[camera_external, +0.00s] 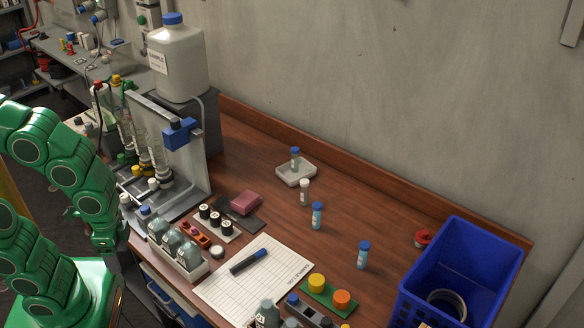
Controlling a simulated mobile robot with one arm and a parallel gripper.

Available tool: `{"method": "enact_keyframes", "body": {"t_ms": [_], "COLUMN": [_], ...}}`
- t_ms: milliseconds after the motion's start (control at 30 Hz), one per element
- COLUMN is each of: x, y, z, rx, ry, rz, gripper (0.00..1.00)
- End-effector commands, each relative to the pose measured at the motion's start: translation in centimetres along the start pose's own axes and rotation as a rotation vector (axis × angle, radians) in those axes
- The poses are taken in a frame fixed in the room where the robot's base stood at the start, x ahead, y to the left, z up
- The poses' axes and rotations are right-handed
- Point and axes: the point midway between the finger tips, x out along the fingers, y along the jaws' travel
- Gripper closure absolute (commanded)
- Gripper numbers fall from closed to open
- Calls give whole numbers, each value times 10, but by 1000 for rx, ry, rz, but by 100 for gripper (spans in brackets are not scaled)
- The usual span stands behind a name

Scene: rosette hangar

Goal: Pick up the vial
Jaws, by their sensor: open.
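Several small vials stand upright on the brown wooden bench, and I cannot tell which one is meant. One blue-capped vial (295,160) stands in a white dish (309,175). A white-capped vial (304,192) stands just in front of the dish. A blue vial (317,216) is nearer, and another blue vial (363,255) stands to the right, apart from the rest. My gripper (107,243) is at the left, at the end of my green arm, beside the bench's left edge. It is open, small in view, and far from all the vials.
A blue crate (470,262) stands at the right, with a red-topped item (422,239) beside it. A metal rig (170,150) and a large white jug (180,62) stand at the left. A bottle rack (182,262), paper sheet (252,280) and marker (248,261) lie in front.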

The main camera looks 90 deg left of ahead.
Motion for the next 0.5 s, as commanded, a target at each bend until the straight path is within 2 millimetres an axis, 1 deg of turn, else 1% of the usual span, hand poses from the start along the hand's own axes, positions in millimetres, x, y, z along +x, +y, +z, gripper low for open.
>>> {"method": "enact_keyframes", "body": {"t_ms": [33, 67, 100, 367, 400, 467, 500], "x": [3, 5, 7, 21, 24, 27, 29], "y": [2, 1, -1, -19, -23, -29, -33], "z": [-18, -28, -44, -135, -149, -168, -182], "rx": [1, -4, -12, -58, -66, -77, -84], "ry": [30, 48, 80, 261, 287, 328, 359], "rz": [14, 15, 15, 11, 10, 8, 6], "gripper": [37, 37, 37, 37, 37, 37, 37]}}
